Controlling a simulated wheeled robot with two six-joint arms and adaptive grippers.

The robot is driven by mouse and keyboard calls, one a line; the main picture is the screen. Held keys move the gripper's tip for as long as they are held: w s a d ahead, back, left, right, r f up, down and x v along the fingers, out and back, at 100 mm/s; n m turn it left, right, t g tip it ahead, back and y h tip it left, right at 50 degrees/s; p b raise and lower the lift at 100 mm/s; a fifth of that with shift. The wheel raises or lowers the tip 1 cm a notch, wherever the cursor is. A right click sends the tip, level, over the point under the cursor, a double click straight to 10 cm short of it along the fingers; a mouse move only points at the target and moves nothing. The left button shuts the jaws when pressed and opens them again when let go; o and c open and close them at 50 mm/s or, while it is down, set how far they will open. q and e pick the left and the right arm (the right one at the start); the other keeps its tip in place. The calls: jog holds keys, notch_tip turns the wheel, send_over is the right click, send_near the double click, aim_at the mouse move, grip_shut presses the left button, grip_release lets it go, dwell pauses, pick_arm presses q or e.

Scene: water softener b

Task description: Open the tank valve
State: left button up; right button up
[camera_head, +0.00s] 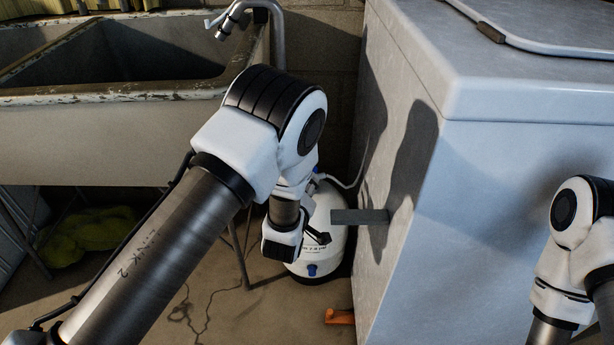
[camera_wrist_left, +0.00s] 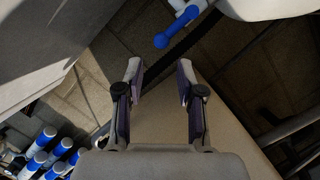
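A white tank (camera_head: 331,215) with printed text stands on the floor beside the large grey-white cabinet, partly hidden behind my left arm. A blue part (camera_head: 312,270) shows low on its front. In the left wrist view a blue handle (camera_wrist_left: 177,27) with white parts sits beyond the fingertips, near a white rounded surface. I cannot tell for certain which blue part is the tank valve. My left gripper (camera_wrist_left: 159,68) is open and empty, its fingers apart from the handle. In the head view its dark finger shows in front of the tank. My right gripper is outside the picture.
The large cabinet (camera_head: 480,190) fills the right side, close to the tank. A worn sink (camera_head: 90,130) stands at the left. An orange object (camera_head: 339,316) lies by the cabinet's foot. Several blue-capped white cylinders (camera_wrist_left: 45,140) show at lower left in the wrist view.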

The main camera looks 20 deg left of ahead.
pick_arm(q)
jog(key=b+x, duration=0.5)
jog(key=x, duration=0.2)
jog(key=shift+w+f, duration=0.2)
jog(key=shift+f, duration=0.25)
jog(key=shift+a+r, duration=0.1)
jog(key=shift+r, duration=0.25)
jog(key=shift+c, duration=0.8)
jog(key=shift+w, duration=0.1)
jog(key=c, duration=0.3)
